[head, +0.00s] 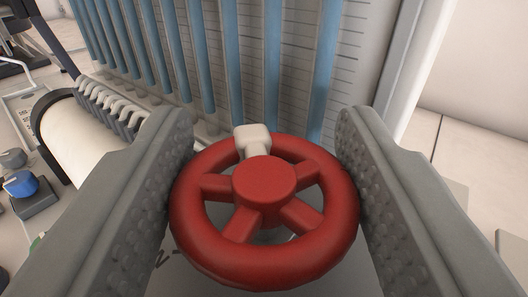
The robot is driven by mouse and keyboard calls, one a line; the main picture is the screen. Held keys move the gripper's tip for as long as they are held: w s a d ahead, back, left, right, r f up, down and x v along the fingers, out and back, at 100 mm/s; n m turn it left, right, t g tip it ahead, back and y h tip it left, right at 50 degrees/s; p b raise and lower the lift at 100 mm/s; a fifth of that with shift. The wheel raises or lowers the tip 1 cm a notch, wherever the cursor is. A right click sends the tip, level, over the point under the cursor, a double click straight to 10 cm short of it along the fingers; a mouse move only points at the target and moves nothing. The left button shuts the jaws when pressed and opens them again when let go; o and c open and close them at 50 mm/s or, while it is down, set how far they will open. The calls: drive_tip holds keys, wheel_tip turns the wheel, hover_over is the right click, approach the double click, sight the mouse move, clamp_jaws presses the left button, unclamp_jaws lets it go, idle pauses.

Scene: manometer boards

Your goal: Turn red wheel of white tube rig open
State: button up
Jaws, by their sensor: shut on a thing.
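The red wheel (264,190) is in the lower middle of the head view, a round rim with spokes and a raised hub. My gripper (265,165) has one grey padded finger on each side of the wheel. It is shut on the wheel's rim, left and right. A pale fitting (252,140) shows just behind the wheel. The tube rig (372,50) stands behind it, with a row of upright blue-filled tubes (230,60) before a ruled pale board. The wheel's stem and underside are mostly hidden.
To the left lies a white cylinder (85,135) with a dark end ring, beside a row of grey clips (112,105). A blue knob (20,184) on a dark block and a grey knob (13,158) sit at the far left. Pale open surface shows at the right.

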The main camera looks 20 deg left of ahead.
drive_tip(key=shift+n+g+y, duration=0.4)
drive_tip(key=shift+n+y, duration=0.2)
drive_tip(key=shift+y, duration=0.2)
drive_tip(key=shift+n+g+y, duration=0.3)
drive_tip(key=shift+y, duration=0.1)
drive_tip(key=o, duration=0.7)
drive_tip(key=v, duration=1.7)
drive_tip(key=shift+s, duration=0.2)
